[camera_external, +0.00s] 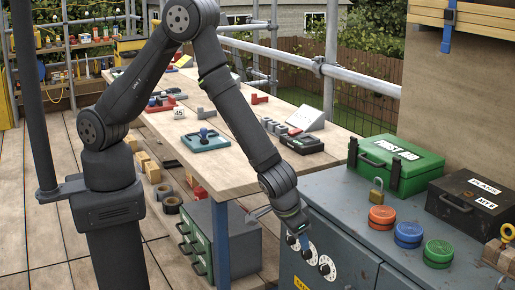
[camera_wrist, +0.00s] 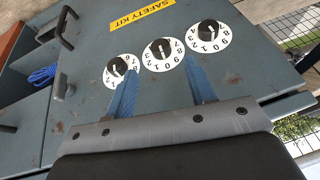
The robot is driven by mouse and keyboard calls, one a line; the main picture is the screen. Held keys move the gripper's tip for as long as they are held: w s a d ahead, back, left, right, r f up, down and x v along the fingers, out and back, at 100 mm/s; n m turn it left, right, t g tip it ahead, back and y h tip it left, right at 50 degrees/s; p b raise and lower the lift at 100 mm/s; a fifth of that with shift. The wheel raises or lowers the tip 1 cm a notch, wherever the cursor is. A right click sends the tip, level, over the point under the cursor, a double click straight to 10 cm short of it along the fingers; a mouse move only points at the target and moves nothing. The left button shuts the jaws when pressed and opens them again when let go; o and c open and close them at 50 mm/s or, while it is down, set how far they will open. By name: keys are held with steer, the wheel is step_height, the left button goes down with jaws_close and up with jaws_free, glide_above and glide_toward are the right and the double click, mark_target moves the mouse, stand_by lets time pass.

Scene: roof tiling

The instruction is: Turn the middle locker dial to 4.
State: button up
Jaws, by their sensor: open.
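The middle locker dial (camera_wrist: 162,54) is a white numbered disc with a black knob and a pale pointer mark; it also shows in the external view (camera_external: 308,251). The mark seems to point down toward the 0 and 1 side in the wrist view, but I cannot read it exactly. My gripper (camera_wrist: 160,68) is open and empty. In the external view my gripper (camera_external: 291,226) is close to the locker front; contact with the knob cannot be told.
Two similar dials flank it, left (camera_wrist: 122,69) and right (camera_wrist: 208,35). A yellow SAFETY KIT label (camera_wrist: 142,15) and door handle (camera_wrist: 65,25) are near.

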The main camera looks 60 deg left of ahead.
mark_target(304, 253)
steer(key=x, duration=0.7)
steer(key=shift+w+f, duration=0.1)
steer(key=shift+f, duration=0.2)
steer(key=c, duration=1)
